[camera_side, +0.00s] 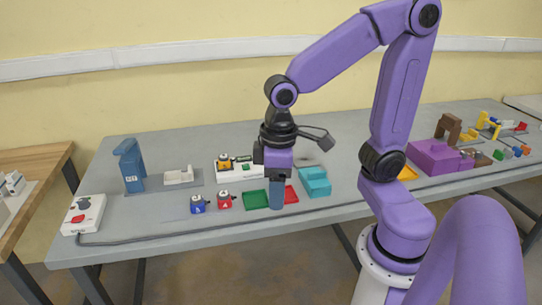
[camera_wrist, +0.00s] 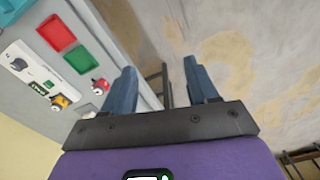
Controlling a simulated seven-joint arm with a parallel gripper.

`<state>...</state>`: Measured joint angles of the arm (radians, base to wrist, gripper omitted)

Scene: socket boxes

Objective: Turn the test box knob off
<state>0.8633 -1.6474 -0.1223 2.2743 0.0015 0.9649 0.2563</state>
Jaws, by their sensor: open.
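The test box (camera_side: 86,214) is a white box at the left front corner of the table in the side view. The knob's exact setting is too small to tell. A dark cable runs from the box along the table's front. My gripper (camera_side: 277,205) is far to the right of the box, pointing down at the front of the green and red trays. In the wrist view my gripper (camera_wrist: 160,64) has its two blue fingers spread apart with nothing between them.
A blue stand (camera_side: 131,165) and a white holder (camera_side: 179,176) stand behind the box. Bare table lies between the test box and the blocks.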

